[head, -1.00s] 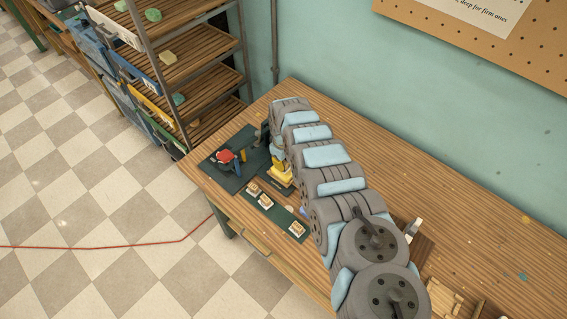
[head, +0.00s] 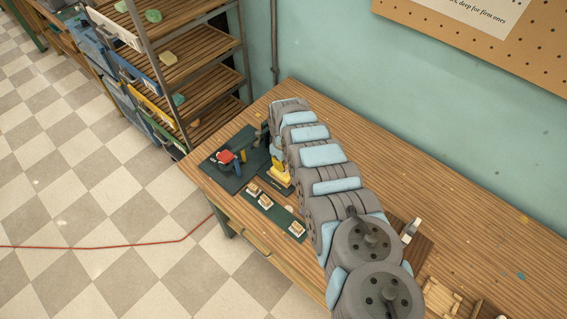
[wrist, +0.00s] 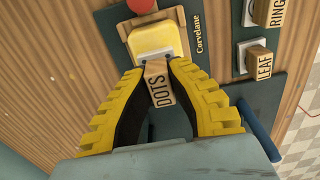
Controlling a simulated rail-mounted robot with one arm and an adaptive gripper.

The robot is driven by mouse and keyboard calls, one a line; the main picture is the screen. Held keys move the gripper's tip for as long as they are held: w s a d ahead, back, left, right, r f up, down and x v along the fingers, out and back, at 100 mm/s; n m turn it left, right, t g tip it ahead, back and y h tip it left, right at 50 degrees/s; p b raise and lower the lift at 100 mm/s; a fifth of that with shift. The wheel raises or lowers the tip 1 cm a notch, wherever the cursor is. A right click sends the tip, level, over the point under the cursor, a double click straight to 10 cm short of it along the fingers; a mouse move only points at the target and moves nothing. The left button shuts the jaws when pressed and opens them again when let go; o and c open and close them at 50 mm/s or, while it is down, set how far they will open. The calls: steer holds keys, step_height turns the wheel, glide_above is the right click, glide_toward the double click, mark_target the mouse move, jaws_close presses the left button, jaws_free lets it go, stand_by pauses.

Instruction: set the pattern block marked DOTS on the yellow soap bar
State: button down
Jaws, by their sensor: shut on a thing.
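In the wrist view my gripper (wrist: 160,72) is shut on the wooden pattern block marked DOTS (wrist: 159,88), its word facing the camera. The yellow soap bar (wrist: 153,40) lies just beyond the fingertips, in a pale wooden holder (wrist: 128,30) on a dark plate. The block's far end meets the soap's near edge in the picture; I cannot tell whether they touch. In the head view my yellow gripper (head: 280,176) is low at the bench's left end, partly hidden by my arm; the block cannot be made out there.
Blocks marked LEAF (wrist: 263,63) and RING (wrist: 268,13) sit on a dark green strip (wrist: 284,95) to the right. A red knob (wrist: 141,5) is beyond the soap. A dark mat (head: 222,181) with a red-topped item (head: 226,157) lies left. A shelf rack (head: 200,75) stands behind.

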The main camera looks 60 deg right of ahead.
steer(key=shift+f+b, duration=0.35)
steer(key=shift+f, duration=0.2)
stand_by(1.2)
steer(key=c, duration=0.6)
jaws_free()
steer(key=shift+r, duration=0.1)
steer(key=shift+r+p, duration=2.95)
